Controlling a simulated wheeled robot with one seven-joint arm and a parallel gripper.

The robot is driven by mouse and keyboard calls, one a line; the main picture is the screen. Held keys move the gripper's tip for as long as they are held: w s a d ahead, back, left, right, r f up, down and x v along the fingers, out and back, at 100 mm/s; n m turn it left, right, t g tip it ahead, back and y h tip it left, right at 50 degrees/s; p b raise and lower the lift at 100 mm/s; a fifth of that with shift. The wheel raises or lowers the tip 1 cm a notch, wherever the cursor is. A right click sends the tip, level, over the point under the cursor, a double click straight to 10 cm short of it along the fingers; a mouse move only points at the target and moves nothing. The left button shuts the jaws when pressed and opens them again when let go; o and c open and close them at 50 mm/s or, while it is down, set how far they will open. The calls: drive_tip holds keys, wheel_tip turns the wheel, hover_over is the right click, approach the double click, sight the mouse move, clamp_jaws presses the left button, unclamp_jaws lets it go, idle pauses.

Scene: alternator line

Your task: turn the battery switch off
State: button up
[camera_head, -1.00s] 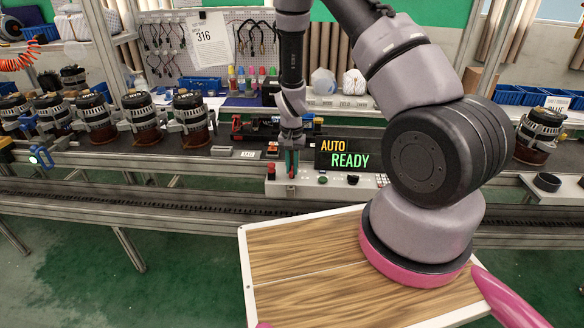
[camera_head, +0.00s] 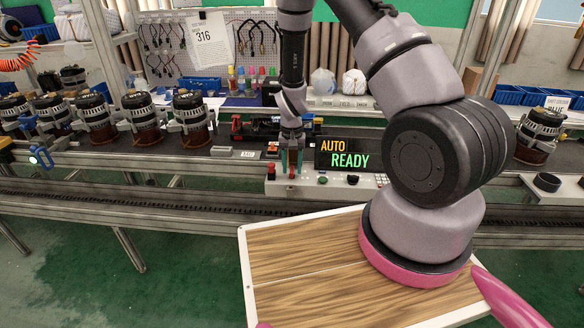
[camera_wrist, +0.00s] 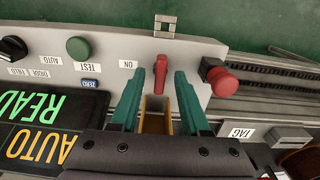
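The battery switch is a red lever (camera_wrist: 160,75) on the sloped grey control box (camera_wrist: 205,52). In the wrist view the lever runs up and down the picture, beside a label reading ON. Any opposite label is not visible. My gripper (camera_wrist: 160,82) is open, its two teal fingers apart on either side of the lever's near end, with a gap on each side. In the head view my gripper (camera_head: 291,158) points down over the left part of the control box (camera_head: 330,186), and the lever is small there and partly hidden by the fingers.
A red mushroom button (camera_wrist: 222,82) sits close to the right finger. A green button (camera_wrist: 78,47) and black knob (camera_wrist: 12,48) are to the left. The display (camera_head: 342,153) reading AUTO READY stands right beside the gripper. Several alternators (camera_head: 140,116) line the conveyor at left.

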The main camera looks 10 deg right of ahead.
wheel_tip(320, 180, up, 11)
idle(0.8)
drive_tip(key=shift+f, duration=0.1)
wheel_tip(320, 180, up, 13)
drive_tip(key=t+y, duration=0.1)
drive_tip(key=t, duration=0.1)
hover_over(292, 169)
drive_tip(key=s+d, duration=0.1)
drive_tip(key=s+d+r+t+y, duration=0.15)
drive_tip(key=s+r, duration=0.35)
drive_tip(key=r, duration=0.6)
drive_tip(key=s+d+r+t, duration=0.3)
drive_tip(key=s+r, duration=1)
drive_tip(key=s, duration=0.3)
drive_tip(key=shift+s+m+t, duration=0.35)
drive_tip(key=shift+s+m, duration=0.05)
drive_tip(key=shift+d+r+h, duration=0.1)
drive_tip(key=shift+h, duration=0.15)
